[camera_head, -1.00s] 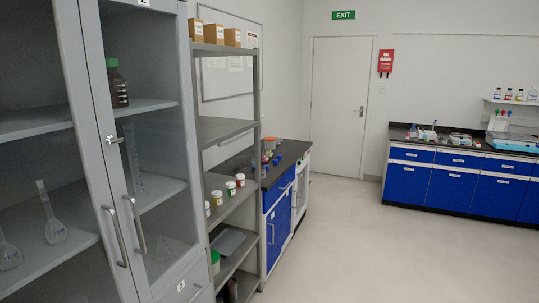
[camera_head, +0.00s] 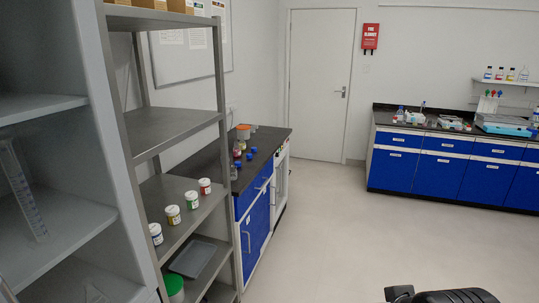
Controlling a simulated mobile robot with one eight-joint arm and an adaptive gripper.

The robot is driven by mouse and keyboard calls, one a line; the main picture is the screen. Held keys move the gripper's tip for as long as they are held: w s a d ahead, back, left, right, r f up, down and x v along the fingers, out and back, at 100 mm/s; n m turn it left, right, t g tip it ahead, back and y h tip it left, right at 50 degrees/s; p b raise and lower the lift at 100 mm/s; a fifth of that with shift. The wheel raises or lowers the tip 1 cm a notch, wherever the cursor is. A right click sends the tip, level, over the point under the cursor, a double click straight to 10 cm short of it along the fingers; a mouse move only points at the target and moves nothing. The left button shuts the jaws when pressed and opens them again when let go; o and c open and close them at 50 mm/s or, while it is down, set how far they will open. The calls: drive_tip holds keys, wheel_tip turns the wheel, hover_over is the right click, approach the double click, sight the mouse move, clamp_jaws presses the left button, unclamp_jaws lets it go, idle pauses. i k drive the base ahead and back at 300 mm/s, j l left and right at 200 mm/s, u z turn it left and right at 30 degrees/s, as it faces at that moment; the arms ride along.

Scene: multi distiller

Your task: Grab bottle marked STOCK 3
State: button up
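No label reading STOCK 3 can be read at this distance. Several small bottles (camera_head: 507,74) with coloured contents stand on the wall shelf at the back right. Other small bottles with blue caps (camera_head: 249,155) stand on the dark counter behind the shelving rack. A bottle (camera_head: 399,113) stands on the back right counter. A black part of my arm, probably my gripper (camera_head: 442,296), shows at the bottom right edge, far from all of these. Its fingertips cannot be made out.
A grey metal rack (camera_head: 178,131) on the left holds several small labelled jars (camera_head: 173,214) and a grey tray (camera_head: 192,257). A cabinet (camera_head: 128,150) stands at the far left. Blue drawers (camera_head: 439,174) line the back right. The floor (camera_head: 320,225) between is clear.

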sight(243, 145)
drive_tip(key=i+z, duration=0.1)
drive_tip(key=i, duration=2.2)
drive_tip(key=i+l+u, duration=0.1)
drive_tip(key=i+u, duration=0.15)
drive_tip(key=i, duration=0.25)
drive_tip(key=i+l+u, duration=0.25)
drive_tip(key=i, duration=0.2)
drive_tip(key=i+l+u, duration=0.25)
drive_tip(key=i, duration=0.25)
